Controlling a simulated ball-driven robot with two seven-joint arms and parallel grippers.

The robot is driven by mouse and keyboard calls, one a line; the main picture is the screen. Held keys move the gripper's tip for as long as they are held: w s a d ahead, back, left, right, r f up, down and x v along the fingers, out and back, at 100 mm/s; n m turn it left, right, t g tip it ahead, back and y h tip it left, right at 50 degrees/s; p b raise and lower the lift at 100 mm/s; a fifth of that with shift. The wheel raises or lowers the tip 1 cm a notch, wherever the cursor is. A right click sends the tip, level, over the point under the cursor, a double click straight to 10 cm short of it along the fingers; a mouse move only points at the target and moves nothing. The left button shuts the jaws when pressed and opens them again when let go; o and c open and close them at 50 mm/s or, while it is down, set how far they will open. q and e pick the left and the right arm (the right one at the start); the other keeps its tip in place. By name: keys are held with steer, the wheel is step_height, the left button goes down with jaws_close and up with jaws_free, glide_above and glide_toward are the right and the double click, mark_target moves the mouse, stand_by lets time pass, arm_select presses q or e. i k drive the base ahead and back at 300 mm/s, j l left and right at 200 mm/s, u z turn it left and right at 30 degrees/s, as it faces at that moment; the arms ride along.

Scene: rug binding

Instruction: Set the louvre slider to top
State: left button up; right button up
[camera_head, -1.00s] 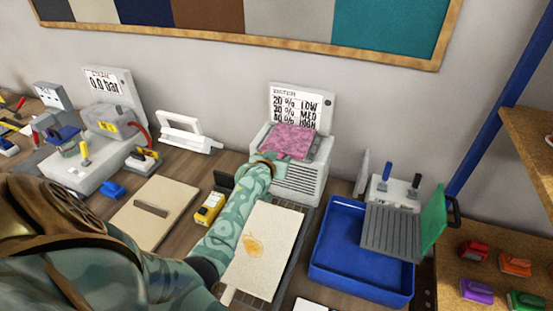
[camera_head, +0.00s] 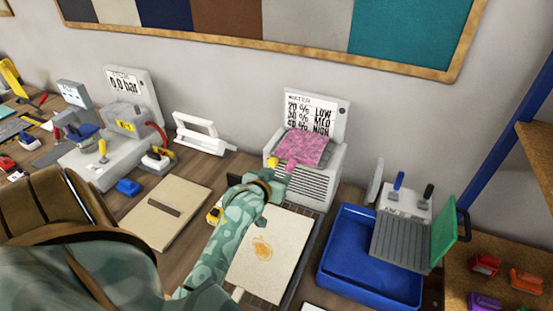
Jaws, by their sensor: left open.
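A white heater box (camera_head: 318,184) with a slatted louvre front stands against the wall, with a pink cloth (camera_head: 302,148) draped over its top. A small yellow piece (camera_head: 273,162) shows at the box's left edge; I cannot tell whether it is the louvre slider. My left gripper (camera_head: 279,184), at the end of a green patterned arm, is open in front of the box's left side. Its fingers are small and partly merge with the box, so contact is unclear. My right gripper is not in view.
A cream sheet with an orange mark (camera_head: 265,262) lies below my arm. A blue tray (camera_head: 345,270) stands to the right, a tan board (camera_head: 150,222) to the left.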

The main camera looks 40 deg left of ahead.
mark_target(272, 161)
steer(key=u, duration=1.45)
